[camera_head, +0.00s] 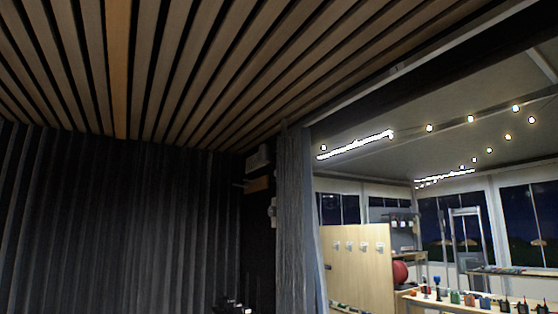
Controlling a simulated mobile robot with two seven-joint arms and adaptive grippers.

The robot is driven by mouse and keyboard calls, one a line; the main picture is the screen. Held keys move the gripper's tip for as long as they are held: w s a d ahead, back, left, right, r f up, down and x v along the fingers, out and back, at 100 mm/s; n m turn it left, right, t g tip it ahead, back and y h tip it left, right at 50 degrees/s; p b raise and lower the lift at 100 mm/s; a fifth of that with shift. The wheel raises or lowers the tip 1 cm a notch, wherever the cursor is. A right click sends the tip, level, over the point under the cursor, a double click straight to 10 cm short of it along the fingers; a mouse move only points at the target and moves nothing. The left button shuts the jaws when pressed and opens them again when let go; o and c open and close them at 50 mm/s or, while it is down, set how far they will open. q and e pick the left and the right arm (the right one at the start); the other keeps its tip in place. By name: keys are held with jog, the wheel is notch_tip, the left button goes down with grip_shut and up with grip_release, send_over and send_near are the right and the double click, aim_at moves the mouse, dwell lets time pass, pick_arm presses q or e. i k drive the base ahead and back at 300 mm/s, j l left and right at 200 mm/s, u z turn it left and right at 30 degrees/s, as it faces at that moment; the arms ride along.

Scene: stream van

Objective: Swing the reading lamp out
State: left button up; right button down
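I cannot pick out the reading lamp with certainty. Small pale and dark fittings (258,158) sit high on the dark wall, left of the grey curtain (294,220). A small wooden block (257,184) is just below them, and whitish fittings (272,211) are lower, at the curtain's edge. A small dark object with bright glints (234,305) is cut off by the bottom edge; I cannot tell what it is. Neither of my grippers shows clearly in the head view.
A slatted wood ceiling (190,60) is overhead and a dark ribbed wall (100,220) fills the left. Right of the curtain are a wooden panel with hooks (357,270), a red ball (400,272) and a counter (440,304) with several small items.

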aim_at(264, 155)
jog(key=i+j+z, duration=0.1)
jog(key=j, duration=0.3)
jog(key=i+j+z, duration=0.15)
jog(key=j, duration=0.25)
jog(key=i+j+z, duration=0.1)
jog(key=i+j, duration=0.2)
jog(key=i+j+z, duration=0.15)
jog(key=j, duration=0.4)
jog(key=i+j+z, duration=0.1)
jog(key=j, duration=0.3)
jog(key=i+j+z, duration=0.1)
jog(key=j, duration=0.35)
